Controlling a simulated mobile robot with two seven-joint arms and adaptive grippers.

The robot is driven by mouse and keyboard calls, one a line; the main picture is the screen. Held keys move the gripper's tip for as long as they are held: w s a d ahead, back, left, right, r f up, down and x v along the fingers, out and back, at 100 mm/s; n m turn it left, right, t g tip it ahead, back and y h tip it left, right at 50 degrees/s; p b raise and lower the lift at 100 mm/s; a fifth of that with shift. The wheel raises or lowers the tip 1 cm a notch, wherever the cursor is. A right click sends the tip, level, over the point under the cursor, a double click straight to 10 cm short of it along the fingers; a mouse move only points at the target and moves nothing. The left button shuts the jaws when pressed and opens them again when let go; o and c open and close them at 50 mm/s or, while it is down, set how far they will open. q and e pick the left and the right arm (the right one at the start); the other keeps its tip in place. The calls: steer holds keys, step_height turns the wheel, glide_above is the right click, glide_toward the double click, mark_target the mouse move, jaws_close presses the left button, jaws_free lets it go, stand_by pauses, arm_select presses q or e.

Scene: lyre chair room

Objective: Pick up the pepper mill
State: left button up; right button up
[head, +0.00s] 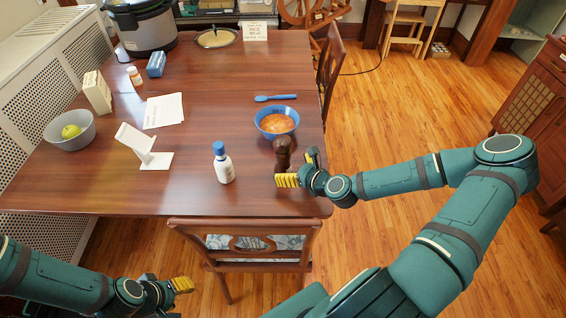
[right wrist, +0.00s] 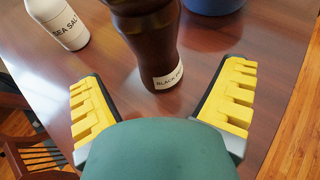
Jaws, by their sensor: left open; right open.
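The pepper mill (head: 283,153) is a dark brown turned mill standing upright on the wooden table near its right front corner. In the right wrist view the mill (right wrist: 150,45) has a white label reading "BLACK P…", and its top is cut off. My right gripper (head: 299,172) is open just in front of the mill. In the right wrist view its yellow-padded fingers (right wrist: 162,100) are spread to either side, with the mill between and slightly beyond them. My left gripper (head: 178,288) is open and empty, low in front of the table, away from the mill.
A white sea salt bottle (head: 223,165) with a blue cap stands left of the mill. A blue bowl of soup (head: 277,122) is just behind it. A chair (head: 245,240) stands at the table's front edge. A white stand (head: 146,150) is further left.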

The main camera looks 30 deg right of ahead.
mark_target(287, 167)
steer(key=b+x, duration=0.1)
steer(key=x, duration=0.3)
steer(key=shift+w+a+f, duration=0.15)
steer(key=shift+f, duration=0.05)
steer(key=c, duration=1.4)
